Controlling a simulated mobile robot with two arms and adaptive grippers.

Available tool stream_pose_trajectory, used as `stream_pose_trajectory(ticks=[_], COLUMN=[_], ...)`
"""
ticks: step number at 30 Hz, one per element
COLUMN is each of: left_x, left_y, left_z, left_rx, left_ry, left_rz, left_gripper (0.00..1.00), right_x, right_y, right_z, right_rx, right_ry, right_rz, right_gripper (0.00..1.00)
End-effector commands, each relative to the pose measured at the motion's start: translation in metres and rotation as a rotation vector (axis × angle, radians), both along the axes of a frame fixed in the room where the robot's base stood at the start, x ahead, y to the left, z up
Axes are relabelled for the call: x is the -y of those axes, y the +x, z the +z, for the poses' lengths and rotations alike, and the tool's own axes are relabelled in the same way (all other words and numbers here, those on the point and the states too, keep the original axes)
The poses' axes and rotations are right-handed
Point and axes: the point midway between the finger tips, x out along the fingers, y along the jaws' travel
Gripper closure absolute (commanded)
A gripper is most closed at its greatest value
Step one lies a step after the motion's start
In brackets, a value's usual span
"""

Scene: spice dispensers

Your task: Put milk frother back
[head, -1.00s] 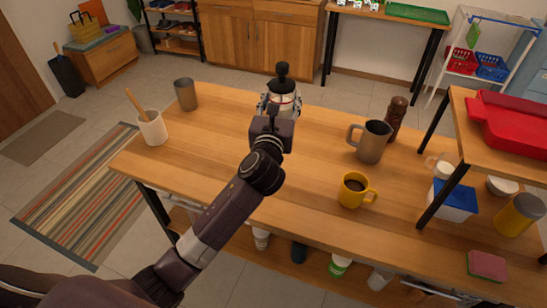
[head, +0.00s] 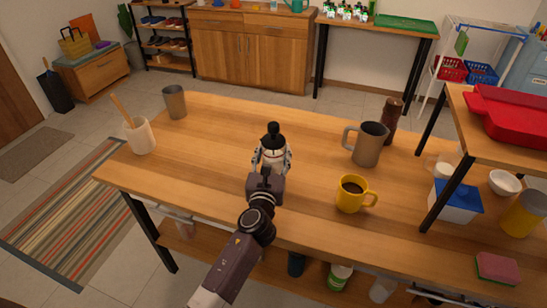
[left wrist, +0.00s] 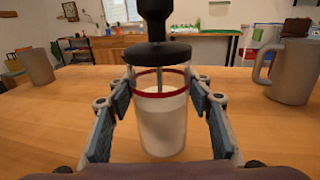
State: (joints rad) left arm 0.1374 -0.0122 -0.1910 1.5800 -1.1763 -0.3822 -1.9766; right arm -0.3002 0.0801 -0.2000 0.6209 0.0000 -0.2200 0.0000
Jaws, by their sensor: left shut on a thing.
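The milk frother (head: 273,150) is a clear jar with a black lid and knob, a red band and white milk inside. In the head view it stands upright over the middle of the wooden table. My left gripper (head: 271,163) is shut on it. In the left wrist view the two fingers (left wrist: 160,108) flank the frother's jar (left wrist: 162,128), which is upright between them. I cannot tell whether its base touches the table. My right gripper is in neither view.
On the table (head: 215,165) are a grey tumbler (head: 175,102), a cream cup (head: 140,137) with a wooden handle in it, a grey mug (head: 368,145), a brown grinder (head: 391,121) and a yellow mug (head: 352,194). A raised shelf with a red dish (head: 508,115) is at right.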

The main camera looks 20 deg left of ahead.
Motion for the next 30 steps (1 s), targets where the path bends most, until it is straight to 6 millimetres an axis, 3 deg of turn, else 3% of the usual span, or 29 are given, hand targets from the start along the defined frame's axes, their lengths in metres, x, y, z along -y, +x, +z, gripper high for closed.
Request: stream_pose_trajectory(ticks=[13, 14, 18, 30], left_x=[0.0002, 0.0000, 0.0000, 0.0004], left_y=[0.0002, 0.0000, 0.0000, -0.0017], left_z=[-0.0075, -0.0084, -0.0075, -0.0031], left_rx=[0.003, 0.001, 0.000, 0.000], left_ry=[0.001, 0.001, 0.001, 0.000], left_rz=[-0.001, 0.000, 0.000, -0.001], left_gripper=[0.87, 0.52, 0.37, 0.36], right_x=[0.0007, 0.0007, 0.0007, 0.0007], right_y=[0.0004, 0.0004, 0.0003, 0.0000], right_z=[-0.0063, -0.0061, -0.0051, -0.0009], right_rx=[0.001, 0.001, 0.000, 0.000], right_ry=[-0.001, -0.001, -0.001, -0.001], right_rz=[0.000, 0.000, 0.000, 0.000], right_gripper=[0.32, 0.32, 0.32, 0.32])
